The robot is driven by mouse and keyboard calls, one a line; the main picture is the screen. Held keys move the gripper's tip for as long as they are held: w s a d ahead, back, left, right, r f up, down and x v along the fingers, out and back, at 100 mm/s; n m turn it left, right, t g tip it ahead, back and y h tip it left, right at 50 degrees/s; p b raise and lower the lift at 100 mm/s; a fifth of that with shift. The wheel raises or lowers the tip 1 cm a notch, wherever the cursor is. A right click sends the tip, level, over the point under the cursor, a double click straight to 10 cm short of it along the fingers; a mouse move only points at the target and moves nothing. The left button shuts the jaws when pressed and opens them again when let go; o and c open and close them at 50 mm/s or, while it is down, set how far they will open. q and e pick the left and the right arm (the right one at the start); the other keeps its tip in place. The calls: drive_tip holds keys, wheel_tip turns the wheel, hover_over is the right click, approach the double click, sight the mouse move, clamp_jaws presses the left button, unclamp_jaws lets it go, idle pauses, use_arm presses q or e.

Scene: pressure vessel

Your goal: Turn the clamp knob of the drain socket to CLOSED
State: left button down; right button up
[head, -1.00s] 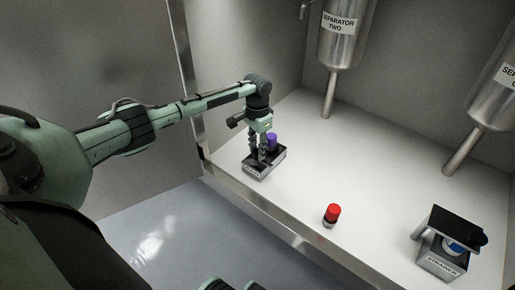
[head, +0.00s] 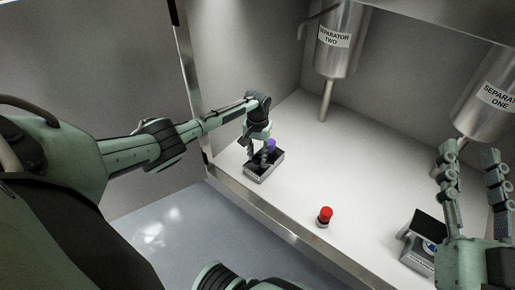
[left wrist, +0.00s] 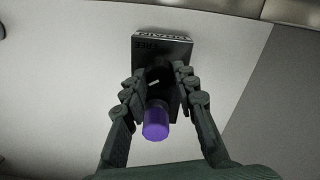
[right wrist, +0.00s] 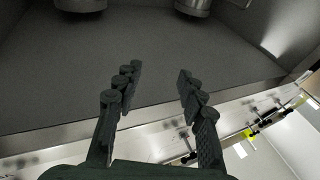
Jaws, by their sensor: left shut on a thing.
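The drain socket (head: 253,175) is a dark box with a label on its front, on the cabinet floor at the left. It also shows in the left wrist view (left wrist: 165,52), with upside-down lettering that seems to include FREE. A purple-capped vial (head: 271,145) stands upright in it. My left gripper (head: 257,158) is down at the socket; in the left wrist view its fingers are shut on the dark clamp knob (left wrist: 154,82), which bears a short white mark. The fingers partly hide the knob. My right gripper (head: 472,160) is raised at the right, open and empty.
A red-capped vial (head: 325,214) stands on the floor near the front edge. The strainer (head: 419,258) is at the right, partly behind my right gripper. Separator Two (head: 336,50) and Separator One (head: 485,97) hang above. The middle floor is clear.

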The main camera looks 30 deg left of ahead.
use_arm(q)
drive_tip(key=shift+d+r+n+p, duration=0.1)
drive_tip(key=shift+r+n+p, duration=0.05)
drive_tip(key=shift+n+p, duration=0.55)
drive_tip(key=n+p, duration=0.1)
drive_tip(key=n, duration=0.1)
drive_tip(key=shift+n, duration=0.3)
use_arm(e)
drive_tip(key=d+f+g+h, duration=0.3)
drive_tip(key=d+f+g, duration=0.1)
drive_tip(key=f, duration=0.3)
drive_tip(key=d+f+g+h, duration=0.2)
drive_tip(key=d+f+g, duration=0.15)
drive_tip(key=f, duration=0.45)
use_arm(q)
drive_tip(key=n+p, duration=0.1)
drive_tip(key=n, duration=0.1)
drive_tip(key=shift+n+p, duration=0.4)
drive_tip(key=n+p, duration=0.1)
drive_tip(key=n, duration=0.2)
drive_tip(key=shift+n, duration=0.9)
use_arm(e)
drive_tip(key=s+d+f+m+g+h, duration=0.1)
drive_tip(key=s+d+f+g+h, duration=0.3)
drive_tip(key=s+d+f+g, duration=0.3)
drive_tip(key=shift+s+d+f+m+g, duration=0.35)
drive_tip(key=shift+s+d+f+m, duration=0.05)
drive_tip(key=shift+s+d, duration=1.55)
drive_tip(key=shift+s, duration=0.1)
